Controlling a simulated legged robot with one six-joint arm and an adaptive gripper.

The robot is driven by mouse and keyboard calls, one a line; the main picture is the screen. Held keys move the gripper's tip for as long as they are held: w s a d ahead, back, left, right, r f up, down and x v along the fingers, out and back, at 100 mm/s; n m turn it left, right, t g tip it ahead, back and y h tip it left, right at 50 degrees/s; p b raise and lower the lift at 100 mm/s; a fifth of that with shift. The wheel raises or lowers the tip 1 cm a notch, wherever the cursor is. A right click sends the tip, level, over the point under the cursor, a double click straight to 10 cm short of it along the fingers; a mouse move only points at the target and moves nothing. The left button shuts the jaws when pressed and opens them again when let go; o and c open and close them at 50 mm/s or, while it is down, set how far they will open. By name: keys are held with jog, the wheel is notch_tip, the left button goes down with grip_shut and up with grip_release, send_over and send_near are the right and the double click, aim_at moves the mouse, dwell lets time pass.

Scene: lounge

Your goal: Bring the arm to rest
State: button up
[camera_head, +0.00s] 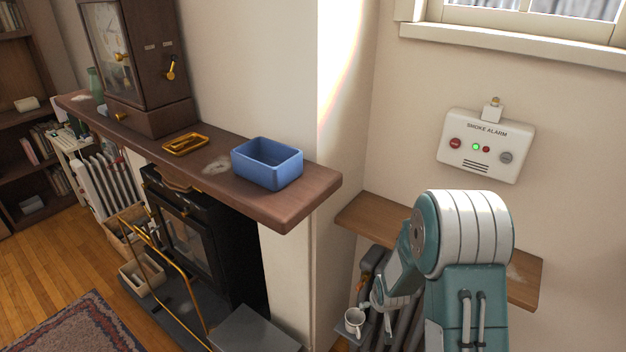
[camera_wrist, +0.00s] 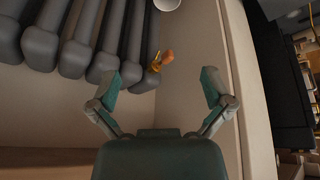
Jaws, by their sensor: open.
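My arm is folded at the lower right of the head view, its teal and white joint in front of the wooden shelf (camera_head: 372,213). My gripper (camera_wrist: 161,86) shows in the wrist view with its two teal fingers spread wide and nothing between them. In the head view the gripper is at the end of the folded arm, low beside the radiator, and partly hidden by the arm. In the wrist view the grey radiator (camera_wrist: 82,38) lies beyond the left finger. An orange-topped brass valve (camera_wrist: 160,60) appears beyond the gap between the fingers, apart from them.
A white mug (camera_head: 355,321) stands low beside the radiator, close to the arm. A smoke alarm (camera_head: 480,146) with a lit green light is on the wall. The mantel (camera_head: 312,190) carries a blue bin (camera_head: 267,164), a yellow tray (camera_head: 185,143) and a clock (camera_head: 137,60). A dark stove (camera_head: 190,235) stands below.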

jog(key=s+r+m, duration=0.1)
jog(key=s+r, duration=0.4)
jog(key=r, duration=0.7)
jog(key=s+r, duration=0.4)
jog(key=r, duration=0.7)
jog(key=s+a+r, duration=0.1)
jog(key=s+r, duration=0.4)
jog(key=s, duration=0.4)
jog(key=s+a+r, duration=0.1)
jog(key=s+r, duration=0.4)
jog(key=s, duration=0.4)
jog(key=shift+s+r+t, duration=0.25)
jog(key=shift+r+t, duration=0.05)
jog(key=shift+t, duration=0.1)
